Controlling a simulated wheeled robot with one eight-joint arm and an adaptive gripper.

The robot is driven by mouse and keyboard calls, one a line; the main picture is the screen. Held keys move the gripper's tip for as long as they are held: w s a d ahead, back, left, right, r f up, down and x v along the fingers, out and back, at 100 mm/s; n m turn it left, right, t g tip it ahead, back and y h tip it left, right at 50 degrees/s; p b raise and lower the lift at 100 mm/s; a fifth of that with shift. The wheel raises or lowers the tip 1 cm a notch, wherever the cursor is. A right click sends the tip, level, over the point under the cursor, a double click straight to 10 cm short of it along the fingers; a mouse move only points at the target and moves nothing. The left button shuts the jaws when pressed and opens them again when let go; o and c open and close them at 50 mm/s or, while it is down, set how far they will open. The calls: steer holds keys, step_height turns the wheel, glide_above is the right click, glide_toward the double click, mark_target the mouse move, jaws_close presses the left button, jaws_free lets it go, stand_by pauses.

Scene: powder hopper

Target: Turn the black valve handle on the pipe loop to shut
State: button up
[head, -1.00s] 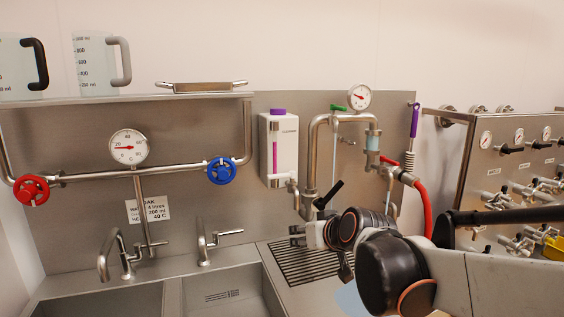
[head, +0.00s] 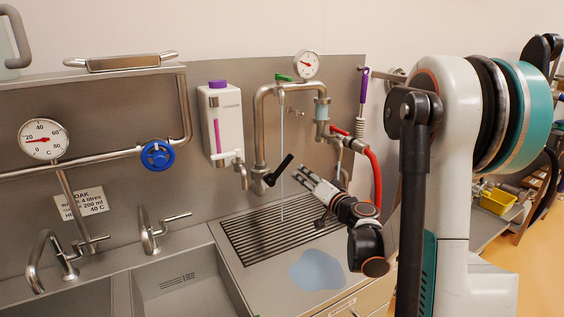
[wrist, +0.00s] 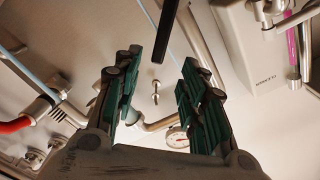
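The black valve handle (head: 279,170) sits low on the left leg of the steel pipe loop (head: 259,120) and slants up to the right. In the wrist view the handle (wrist: 166,30) is a dark bar above and beyond my fingertips. My gripper (head: 305,172) is just right of the handle and points up and left towards it. In the wrist view its green-padded fingers (wrist: 160,65) are open, with nothing between them. A small gap seems to separate gripper and handle. A thin pale stream (head: 282,150) falls from the loop to the drain grate.
A bluish puddle (head: 318,271) lies on the counter beside the drain grate (head: 250,238). A red hose (head: 375,180) hangs to the right of the loop. A white dispenser (head: 220,125) hangs on its left. A green handle (head: 284,78) and a gauge (head: 306,65) top the loop.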

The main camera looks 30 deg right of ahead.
mark_target(287, 164)
steer(key=w, duration=0.4)
steer(key=w+b, duration=0.1)
steer(key=w, duration=0.3)
steer(key=w+b, duration=0.1)
steer(key=w, duration=0.4)
steer(key=shift+a, duration=0.3)
steer(key=shift+c, duration=0.5)
jaws_close()
